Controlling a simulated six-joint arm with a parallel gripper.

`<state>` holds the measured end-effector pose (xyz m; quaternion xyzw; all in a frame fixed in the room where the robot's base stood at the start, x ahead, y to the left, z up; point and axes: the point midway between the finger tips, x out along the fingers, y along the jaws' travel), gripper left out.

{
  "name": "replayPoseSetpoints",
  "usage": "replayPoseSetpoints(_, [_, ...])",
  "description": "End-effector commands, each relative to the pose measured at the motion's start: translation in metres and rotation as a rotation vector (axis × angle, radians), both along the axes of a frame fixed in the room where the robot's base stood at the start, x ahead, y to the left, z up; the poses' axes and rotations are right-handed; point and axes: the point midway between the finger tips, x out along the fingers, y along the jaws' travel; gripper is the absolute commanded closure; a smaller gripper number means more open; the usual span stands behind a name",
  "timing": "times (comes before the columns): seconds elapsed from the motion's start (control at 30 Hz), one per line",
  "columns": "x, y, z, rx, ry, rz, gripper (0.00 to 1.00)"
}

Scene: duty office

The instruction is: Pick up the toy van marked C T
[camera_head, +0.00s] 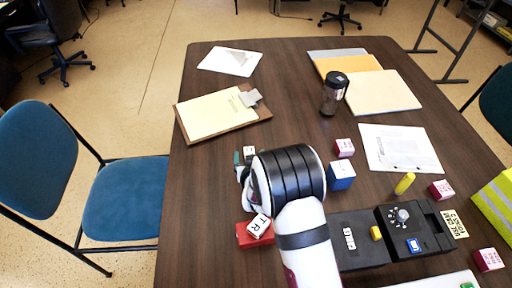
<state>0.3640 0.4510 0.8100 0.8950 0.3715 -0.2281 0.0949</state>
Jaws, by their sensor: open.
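My gripper (242,169) is at the left end of my arm, low over the table and mostly hidden behind my own wrist. It is open. A small dark green piece (237,158) and a small white piece with a dark mark (249,151) show right beside it, partly covered. I cannot tell what they belong to. A white block with dark letters (259,225), which look like T and R, sits tilted on or against a red object (247,238), partly hidden by my arm. I cannot make out a van marked C T.
A blue-and-white block (341,177) and a pink block (344,148) stand right of my wrist. A black device with a dial (415,242), a yellow marker (404,184), a dark tumbler (334,94) and a clipboard (183,124) are on the table.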

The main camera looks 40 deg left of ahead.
Motion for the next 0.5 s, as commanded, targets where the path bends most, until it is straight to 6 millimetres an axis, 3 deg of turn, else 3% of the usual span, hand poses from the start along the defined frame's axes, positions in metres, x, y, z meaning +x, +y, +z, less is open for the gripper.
replayPoseSetpoints(0.13, [0.000,-0.001,-0.022,-0.002,0.002,-0.001,0.17])
replayPoseSetpoints(0.3, [0.023,0.022,-0.039,0.002,0.000,-0.002,0.17])
replayPoseSetpoints(0.5, [0.032,0.031,-0.045,0.000,0.001,-0.001,0.17])
